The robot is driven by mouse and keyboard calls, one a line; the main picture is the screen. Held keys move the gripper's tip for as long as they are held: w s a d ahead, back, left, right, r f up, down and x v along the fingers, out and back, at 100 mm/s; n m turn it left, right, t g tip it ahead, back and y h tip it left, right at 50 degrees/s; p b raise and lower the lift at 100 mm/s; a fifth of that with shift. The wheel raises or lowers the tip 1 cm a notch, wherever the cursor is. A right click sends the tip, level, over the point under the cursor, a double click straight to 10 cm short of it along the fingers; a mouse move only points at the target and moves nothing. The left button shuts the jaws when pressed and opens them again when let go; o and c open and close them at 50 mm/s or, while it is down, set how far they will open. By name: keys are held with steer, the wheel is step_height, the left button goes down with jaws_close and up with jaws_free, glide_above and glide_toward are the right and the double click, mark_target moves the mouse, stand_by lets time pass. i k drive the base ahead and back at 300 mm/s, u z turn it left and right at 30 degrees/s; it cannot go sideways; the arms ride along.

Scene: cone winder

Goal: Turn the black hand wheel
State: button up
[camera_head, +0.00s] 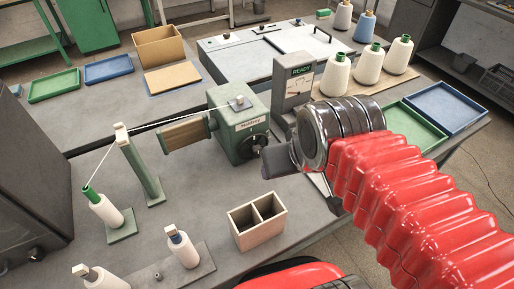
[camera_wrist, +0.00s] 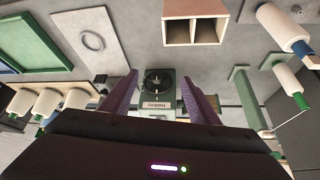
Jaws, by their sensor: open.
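The black hand wheel (camera_wrist: 160,80) is on the face of the green winder box (camera_wrist: 158,108). In the wrist view it shows whole, a dark disc between my two fingers. In the head view only part of the wheel (camera_head: 259,143) shows at the right side of the green box (camera_head: 230,130); my gripper covers some of that area. My gripper (camera_wrist: 158,77) is open, with one dark purple finger on each side of the wheel in the picture. Nothing is between the fingers that I can see held. I cannot tell whether the fingertips reach the wheel or stop short.
A two-compartment wooden box (camera_head: 257,222) stands in front of the winder. A display marked READY (camera_head: 293,90) stands behind my gripper. A yarn cone (camera_head: 107,212) feeds thread over a green post (camera_head: 141,170) at left. Green and blue trays (camera_head: 415,132) lie at right.

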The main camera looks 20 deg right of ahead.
mark_target(255, 150)
steer(key=k, duration=1.35)
steer(key=u, duration=0.3)
steer(key=i, duration=0.8)
steer(key=u, duration=0.25)
